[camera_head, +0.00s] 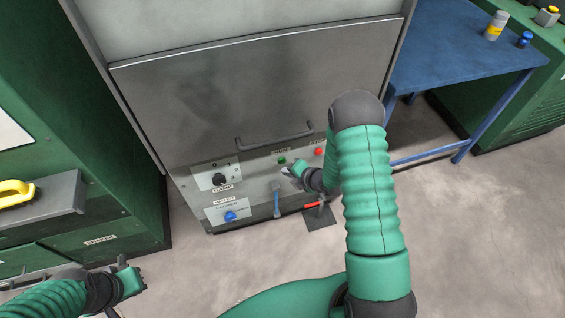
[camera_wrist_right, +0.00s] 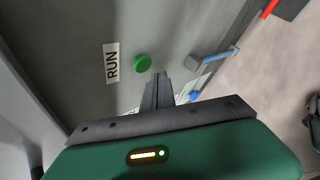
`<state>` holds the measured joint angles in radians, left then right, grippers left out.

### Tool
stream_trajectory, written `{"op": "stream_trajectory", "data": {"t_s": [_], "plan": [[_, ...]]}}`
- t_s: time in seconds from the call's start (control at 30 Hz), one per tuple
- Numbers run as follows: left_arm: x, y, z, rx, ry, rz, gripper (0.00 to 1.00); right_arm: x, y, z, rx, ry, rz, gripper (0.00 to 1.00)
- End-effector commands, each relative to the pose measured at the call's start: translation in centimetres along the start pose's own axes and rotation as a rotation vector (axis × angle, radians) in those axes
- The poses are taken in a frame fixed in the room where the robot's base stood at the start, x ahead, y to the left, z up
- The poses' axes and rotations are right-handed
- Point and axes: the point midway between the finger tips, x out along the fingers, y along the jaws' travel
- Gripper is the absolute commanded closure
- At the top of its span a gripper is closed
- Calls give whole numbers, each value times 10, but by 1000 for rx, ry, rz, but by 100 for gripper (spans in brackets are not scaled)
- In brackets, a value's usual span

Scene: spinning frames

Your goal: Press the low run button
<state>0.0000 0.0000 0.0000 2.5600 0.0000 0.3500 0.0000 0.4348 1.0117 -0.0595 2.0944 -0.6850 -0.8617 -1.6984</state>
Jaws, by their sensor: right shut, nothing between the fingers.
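The green run button (camera_head: 282,161) sits on the lower front panel of the grey machine, under the bar handle. In the right wrist view, the round green button (camera_wrist_right: 142,63) is beside a white RUN label. My right gripper (camera_head: 287,171) is shut and empty, just below the button in the head view. In the right wrist view, its closed fingertips (camera_wrist_right: 161,77) are slightly right of and below the button; I cannot tell whether they touch it. My left gripper (camera_head: 129,270) is low at the left, far from the button, and its jaw state is unclear.
A red button (camera_head: 319,151) is right of the green one. A black knob (camera_head: 219,179), blue knob (camera_head: 231,216) and blue-handled lever (camera_head: 276,200) are on the panel. A bar handle (camera_head: 275,138) protrudes above.

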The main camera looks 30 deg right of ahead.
Motion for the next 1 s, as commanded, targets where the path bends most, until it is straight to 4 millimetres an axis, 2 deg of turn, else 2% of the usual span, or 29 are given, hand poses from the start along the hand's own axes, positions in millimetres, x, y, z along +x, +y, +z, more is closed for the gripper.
{"op": "stream_trajectory", "data": {"t_s": [0.43,1.0], "plan": [[0,0,0,0,0,0,100,-30,-22,-22,1,0,-1,100],[0,0,0,0,0,0,100,-31,-22,-22,0,0,-1,100]]}}
